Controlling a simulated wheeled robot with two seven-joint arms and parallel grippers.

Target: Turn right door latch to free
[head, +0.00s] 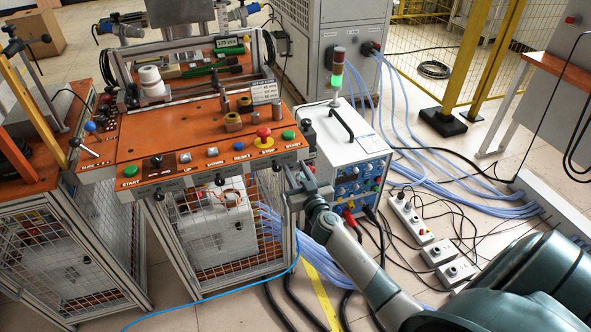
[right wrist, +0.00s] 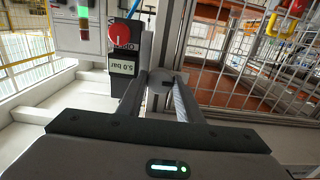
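The orange-topped workstation (head: 190,125) has mesh front doors (head: 215,230) below its button panel. Small dark latch-like pieces sit under the panel edge; the rightmost (head: 277,166) is near the right corner, too small to read its turn. My right gripper (head: 297,178) is at the front right corner post, just right of that piece. In the right wrist view its two fingers (right wrist: 160,85) stand apart, with a grey rounded piece showing between the tips; I cannot tell whether they touch it. Mesh doors (right wrist: 240,50) show to the right there. My left gripper is not in view.
A white power unit (head: 345,150) with a signal tower (head: 338,75) stands right of the workstation. A red knob (right wrist: 119,36) and a 5.0 bar display (right wrist: 123,67) are close to my right fingers. Hoses and power strips (head: 410,217) cover the floor at right.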

